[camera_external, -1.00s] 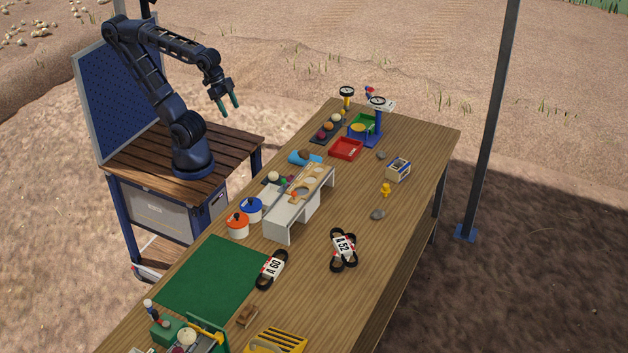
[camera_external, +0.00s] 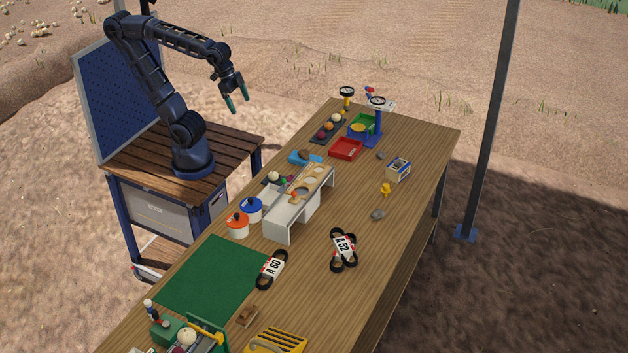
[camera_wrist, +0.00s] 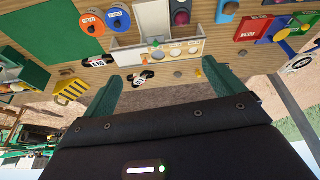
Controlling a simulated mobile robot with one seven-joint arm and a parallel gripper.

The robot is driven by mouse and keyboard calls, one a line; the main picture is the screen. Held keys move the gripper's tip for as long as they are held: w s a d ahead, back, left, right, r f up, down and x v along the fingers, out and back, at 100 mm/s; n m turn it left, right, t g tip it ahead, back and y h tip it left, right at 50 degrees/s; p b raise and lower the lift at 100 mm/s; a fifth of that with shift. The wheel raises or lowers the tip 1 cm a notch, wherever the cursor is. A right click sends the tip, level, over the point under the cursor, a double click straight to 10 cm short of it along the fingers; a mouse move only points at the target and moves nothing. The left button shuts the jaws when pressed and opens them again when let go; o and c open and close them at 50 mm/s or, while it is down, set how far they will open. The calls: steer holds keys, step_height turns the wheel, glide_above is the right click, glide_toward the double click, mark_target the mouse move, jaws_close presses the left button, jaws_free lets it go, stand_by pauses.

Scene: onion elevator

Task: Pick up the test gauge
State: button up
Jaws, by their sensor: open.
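My gripper (camera_external: 238,103) is open and empty, high in the air to the left of the long table's far end. In the wrist view, my gripper (camera_wrist: 163,72) shows its two green fingers wide apart with nothing between them. Two round dials stand at the table's far end: one on a yellow stand (camera_external: 347,92) and one on a blue stand (camera_external: 378,101). I cannot tell whether either is the test gauge. A pale wooden board with round holes (camera_external: 306,186) rests on a white rack (camera_external: 279,224) mid-table.
A red tray (camera_external: 346,149) and a green tray (camera_external: 361,128) sit near the dials. An orange-lidded pot (camera_external: 238,224) and a blue-lidded pot (camera_external: 251,208) stand beside the rack. A metal post (camera_external: 490,120) rises beyond the table's right side.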

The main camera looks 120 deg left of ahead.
steer(key=w+a+r+n+g, duration=0.1)
steer(key=w+a+r+n, duration=0.2)
steer(key=w+a, duration=0.5)
steer(key=w+a+r+n+g, duration=0.1)
steer(key=w+a+r+n, duration=0.1)
steer(key=w+a, duration=0.65)
steer(key=w+a+f+n, duration=0.2)
steer(key=w+a, duration=0.2)
steer(key=a, duration=0.7)
steer(key=w+a+f+n, duration=0.2)
steer(key=w+a, duration=0.2)
steer(key=a, duration=0.7)
steer(key=n+g, duration=0.2)
steer(key=n, duration=0.6)
glide_above(347, 89)
step_height(347, 89, down, 24)
steer(key=shift+w+d+r, duration=0.1)
steer(key=shift+w+d, duration=0.05)
steer(key=shift+f, duration=0.25)
step_height(347, 89, down, 10)
steer(key=shift+d+f, duration=0.1)
steer(key=shift+f, duration=0.15)
steer(key=c, duration=1.2)
